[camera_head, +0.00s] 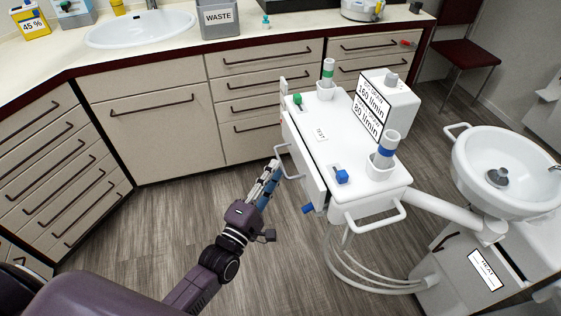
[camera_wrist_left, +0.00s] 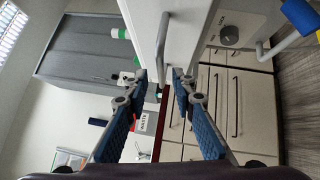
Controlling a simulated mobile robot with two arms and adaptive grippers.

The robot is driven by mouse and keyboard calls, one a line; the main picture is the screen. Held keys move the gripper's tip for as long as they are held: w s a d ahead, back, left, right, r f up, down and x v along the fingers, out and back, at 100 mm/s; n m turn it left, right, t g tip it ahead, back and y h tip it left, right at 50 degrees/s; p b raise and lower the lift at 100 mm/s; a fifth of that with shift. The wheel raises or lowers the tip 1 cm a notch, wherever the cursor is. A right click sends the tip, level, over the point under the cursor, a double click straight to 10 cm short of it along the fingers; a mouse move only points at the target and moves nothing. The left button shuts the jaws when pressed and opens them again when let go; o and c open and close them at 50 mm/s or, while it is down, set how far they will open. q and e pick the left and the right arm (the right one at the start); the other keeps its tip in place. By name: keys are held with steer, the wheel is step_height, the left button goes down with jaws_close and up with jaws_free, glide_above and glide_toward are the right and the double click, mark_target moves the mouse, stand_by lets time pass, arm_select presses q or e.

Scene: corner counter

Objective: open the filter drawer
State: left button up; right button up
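The white dental unit (camera_head: 345,150) stands in the middle right of the head view. On its left side is a white front panel (camera_head: 305,163) with a bar handle (camera_head: 286,164), which looks like the filter drawer. A dark line runs between the panel and the unit top; I cannot tell whether the drawer is shut. My left gripper (camera_head: 274,167) is beside the handle. In the left wrist view my left gripper (camera_wrist_left: 162,79) is open, with nothing held between its fingers. My right gripper is out of view.
A white basin (camera_head: 490,150) is right of the unit, joined by a white arm (camera_head: 445,208). Hoses (camera_head: 365,275) hang below. Counter drawers (camera_head: 262,90) stand behind. The wooden floor (camera_head: 160,215) left of my gripper is clear. A red chair (camera_head: 465,55) stands back right.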

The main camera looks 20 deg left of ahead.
arm_select(q)
steer(key=shift+x, duration=1.95)
steer(key=shift+f, duration=0.1)
jaws_close()
steer(key=shift+a, duration=0.1)
